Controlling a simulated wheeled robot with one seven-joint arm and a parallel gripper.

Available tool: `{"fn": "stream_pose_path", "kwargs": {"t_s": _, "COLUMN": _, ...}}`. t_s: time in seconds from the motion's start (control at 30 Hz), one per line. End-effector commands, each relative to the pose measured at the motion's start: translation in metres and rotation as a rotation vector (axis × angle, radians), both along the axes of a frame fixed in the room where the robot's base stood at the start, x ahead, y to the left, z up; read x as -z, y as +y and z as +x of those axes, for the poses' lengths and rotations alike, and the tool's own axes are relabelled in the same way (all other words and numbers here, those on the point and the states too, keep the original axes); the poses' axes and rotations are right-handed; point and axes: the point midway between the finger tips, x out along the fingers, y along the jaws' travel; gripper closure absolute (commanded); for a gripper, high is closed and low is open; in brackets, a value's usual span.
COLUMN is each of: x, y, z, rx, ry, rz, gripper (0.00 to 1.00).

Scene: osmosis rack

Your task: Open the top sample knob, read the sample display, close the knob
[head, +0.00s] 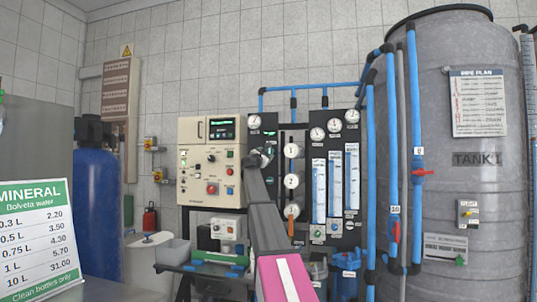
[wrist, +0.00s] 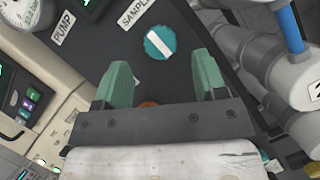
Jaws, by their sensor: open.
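A round teal knob (wrist: 160,42) with a white bar across its face sits on the dark panel (wrist: 105,45), beside a label reading SAMPLE (wrist: 137,13). The bar lies diagonally in the wrist view. My gripper (wrist: 163,80) is open, its two green fingers apart and empty, with the knob beyond the fingertips and not between them. In the head view my gripper (head: 262,158) is at the left edge of the dark panel, and my arm hides the area behind it. A lit screen (head: 222,128) shows on the cream control box; its reading is too small to tell.
Blue pipes (head: 391,190) and a grey tank (head: 470,110) stand at right. A PUMP label (wrist: 63,27) shows left of SAMPLE.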

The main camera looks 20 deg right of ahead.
Motion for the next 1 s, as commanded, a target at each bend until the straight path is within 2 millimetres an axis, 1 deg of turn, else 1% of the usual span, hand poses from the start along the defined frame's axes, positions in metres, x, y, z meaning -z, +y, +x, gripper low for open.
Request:
{"fn": "stream_pose_path", "kwargs": {"t_s": 0.03, "x": 0.005, "y": 0.008, "z": -0.011, "rx": 0.000, "ry": 0.000, "rz": 0.000, "gripper": 0.35}}
{"fn": "stream_pose_path", "kwargs": {"t_s": 0.1, "x": 0.009, "y": 0.017, "z": -0.019, "rx": -0.001, "ry": 0.000, "rz": -0.001, "gripper": 0.35}}
{"fn": "stream_pose_path", "kwargs": {"t_s": 0.2, "x": 0.014, "y": 0.028, "z": -0.029, "rx": -0.001, "ry": 0.001, "rz": -0.001, "gripper": 0.35}}
{"fn": "stream_pose_path", "kwargs": {"t_s": 0.3, "x": 0.017, "y": 0.035, "z": -0.034, "rx": 0.000, "ry": 0.001, "rz": -0.001, "gripper": 0.35}}
{"fn": "stream_pose_path", "kwargs": {"t_s": 0.77, "x": 0.018, "y": 0.037, "z": -0.035, "rx": 0.000, "ry": 0.001, "rz": -0.001, "gripper": 0.35}}
{"fn": "stream_pose_path", "kwargs": {"t_s": 0.83, "x": 0.020, "y": 0.037, "z": -0.035, "rx": -0.001, "ry": 0.000, "rz": 0.005, "gripper": 0.35}}
{"fn": "stream_pose_path", "kwargs": {"t_s": 0.87, "x": 0.024, "y": 0.037, "z": -0.036, "rx": -0.002, "ry": 0.000, "rz": 0.011, "gripper": 0.35}}
{"fn": "stream_pose_path", "kwargs": {"t_s": 0.93, "x": 0.039, "y": 0.038, "z": -0.038, "rx": -0.009, "ry": -0.003, "rz": 0.046, "gripper": 0.35}}
{"fn": "stream_pose_path", "kwargs": {"t_s": 0.97, "x": 0.050, "y": 0.038, "z": -0.039, "rx": -0.015, "ry": -0.006, "rz": 0.070, "gripper": 0.35}}
{"fn": "stream_pose_path", "kwargs": {"t_s": 1.0, "x": 0.068, "y": 0.039, "z": -0.041, "rx": -0.021, "ry": -0.009, "rz": 0.109, "gripper": 0.35}}
